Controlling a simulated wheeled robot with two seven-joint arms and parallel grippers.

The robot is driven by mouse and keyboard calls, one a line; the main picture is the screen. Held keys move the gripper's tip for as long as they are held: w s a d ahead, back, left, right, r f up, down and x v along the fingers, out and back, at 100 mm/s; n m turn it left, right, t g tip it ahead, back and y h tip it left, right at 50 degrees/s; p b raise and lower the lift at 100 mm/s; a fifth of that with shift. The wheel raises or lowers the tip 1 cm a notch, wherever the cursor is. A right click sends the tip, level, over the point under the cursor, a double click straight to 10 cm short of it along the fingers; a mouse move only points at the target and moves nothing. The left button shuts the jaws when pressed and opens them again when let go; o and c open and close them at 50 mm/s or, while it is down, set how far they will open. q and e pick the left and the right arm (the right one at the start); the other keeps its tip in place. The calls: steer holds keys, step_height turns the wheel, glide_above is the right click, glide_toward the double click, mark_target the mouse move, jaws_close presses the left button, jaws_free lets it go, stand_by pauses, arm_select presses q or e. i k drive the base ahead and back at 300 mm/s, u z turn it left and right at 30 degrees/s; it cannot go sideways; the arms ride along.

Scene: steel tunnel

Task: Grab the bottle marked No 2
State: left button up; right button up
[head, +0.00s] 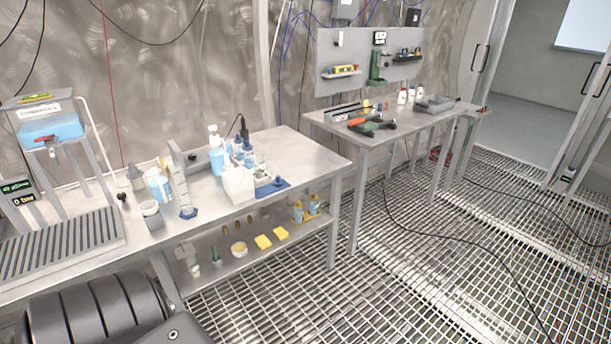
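No label that reads No 2 can be made out; the bottle markings are too small to read. A few small white bottles (411,94) stand together at the back of the far table. Several blue and white bottles (247,152) stand in and behind a white container on the near bench, with a spray bottle (215,150) beside them. A light blue and white bottle (160,186) and a grey-green one (135,176) stand further left. Neither gripper is in view.
The near bench (290,150) has a drain rack (65,250) and a blue tank (52,130) at left. The far table (345,133) holds tools and a grey case (436,104). Black cables (480,232) cross the open grated floor (440,260) at right.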

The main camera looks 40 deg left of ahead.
mark_target(258, 165)
steer(key=z, duration=0.15)
steer(key=i, duration=2.5)
steer(key=u, duration=0.35)
